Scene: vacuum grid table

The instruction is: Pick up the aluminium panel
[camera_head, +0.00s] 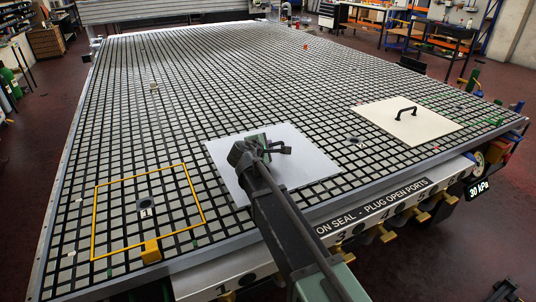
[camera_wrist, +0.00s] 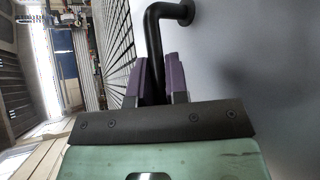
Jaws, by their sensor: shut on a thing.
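The aluminium panel (camera_head: 306,168) is a pale grey square sheet near the table's front edge, below my gripper (camera_head: 265,146). In the wrist view its smooth grey face (camera_wrist: 250,60) fills the right side. A black bar handle (camera_wrist: 153,42) stands out from that face. My gripper's purple fingers (camera_wrist: 160,78) are shut on the handle. In the head view my arm hides most of the handle and part of the panel. I cannot tell whether the panel touches the table or is slightly raised.
A cream panel (camera_head: 408,122) with its own black handle (camera_head: 406,112) lies to the right on the grid table (camera_head: 190,90). A yellow outline (camera_head: 98,215) with a yellow block (camera_head: 151,251) is at the front left. A gauge reads 30 kPa (camera_head: 479,188). The far grid is mostly clear.

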